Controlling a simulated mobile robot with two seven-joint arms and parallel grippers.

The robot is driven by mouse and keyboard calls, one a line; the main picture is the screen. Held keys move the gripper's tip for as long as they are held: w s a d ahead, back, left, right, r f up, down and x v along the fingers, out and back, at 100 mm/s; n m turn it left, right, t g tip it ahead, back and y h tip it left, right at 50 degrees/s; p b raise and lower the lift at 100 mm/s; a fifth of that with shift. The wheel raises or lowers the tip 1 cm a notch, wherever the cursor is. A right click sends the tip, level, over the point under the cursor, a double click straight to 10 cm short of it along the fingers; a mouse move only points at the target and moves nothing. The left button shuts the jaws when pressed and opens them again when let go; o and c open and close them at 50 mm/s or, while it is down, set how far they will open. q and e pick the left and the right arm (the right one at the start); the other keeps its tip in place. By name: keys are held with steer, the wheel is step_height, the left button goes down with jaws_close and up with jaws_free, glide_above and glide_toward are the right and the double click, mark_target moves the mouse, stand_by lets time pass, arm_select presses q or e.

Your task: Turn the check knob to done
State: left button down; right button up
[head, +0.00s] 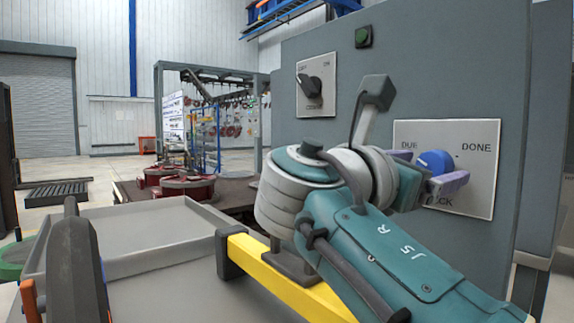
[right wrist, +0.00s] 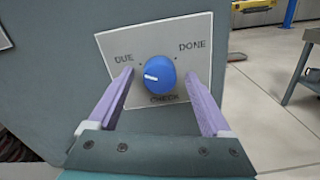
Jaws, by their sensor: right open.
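The blue check knob (right wrist: 159,74) sits on a light plate (right wrist: 112,42) lettered DUE, DONE and CHECK. Its white mark points left, to the DUE side. In the head view the knob (head: 434,161) shows partly behind my gripper. My right gripper (right wrist: 163,88) is open. Its two purple fingers stand on the left and right of the knob, with a visible gap on each side. In the head view the right gripper (head: 427,171) is close in front of the plate (head: 484,182). My left gripper does not show.
A grey tray (head: 150,232) and red round parts (head: 186,187) are at left.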

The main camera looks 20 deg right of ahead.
jaws_close()
stand_by(0.5)
